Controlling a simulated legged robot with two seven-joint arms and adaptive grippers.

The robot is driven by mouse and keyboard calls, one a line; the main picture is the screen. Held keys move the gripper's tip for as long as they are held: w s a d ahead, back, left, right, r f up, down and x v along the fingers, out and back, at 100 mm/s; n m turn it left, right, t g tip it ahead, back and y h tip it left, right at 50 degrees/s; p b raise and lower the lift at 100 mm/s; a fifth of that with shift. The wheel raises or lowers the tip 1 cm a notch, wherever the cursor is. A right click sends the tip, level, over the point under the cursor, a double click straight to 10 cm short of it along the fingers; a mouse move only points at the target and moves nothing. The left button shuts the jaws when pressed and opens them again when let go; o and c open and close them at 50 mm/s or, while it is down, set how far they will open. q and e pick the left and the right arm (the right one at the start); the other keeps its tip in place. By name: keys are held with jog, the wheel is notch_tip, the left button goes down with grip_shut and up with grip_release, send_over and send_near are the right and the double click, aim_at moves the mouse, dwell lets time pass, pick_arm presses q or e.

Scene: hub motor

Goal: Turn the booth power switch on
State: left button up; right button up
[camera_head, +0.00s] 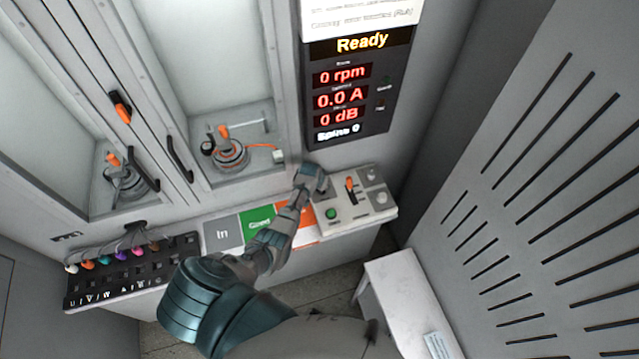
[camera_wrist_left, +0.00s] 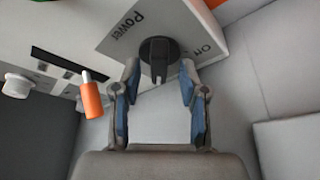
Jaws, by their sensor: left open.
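In the head view my left gripper (camera_head: 314,180) is at the left end of the control panel (camera_head: 368,211) and hides the switch there.
The panel also carries an orange-tipped lever (camera_head: 350,186), a green button (camera_head: 331,213) and pale knobs. The display (camera_head: 345,90) above reads "Ready" with zero values. Motors stand behind glass doors at left. A white stand (camera_head: 405,305) is at lower right.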

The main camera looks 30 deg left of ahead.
pick_arm(q)
jog(key=v, duration=1.1)
jog(key=shift+r, duration=0.25)
jog(key=shift+s, duration=0.15)
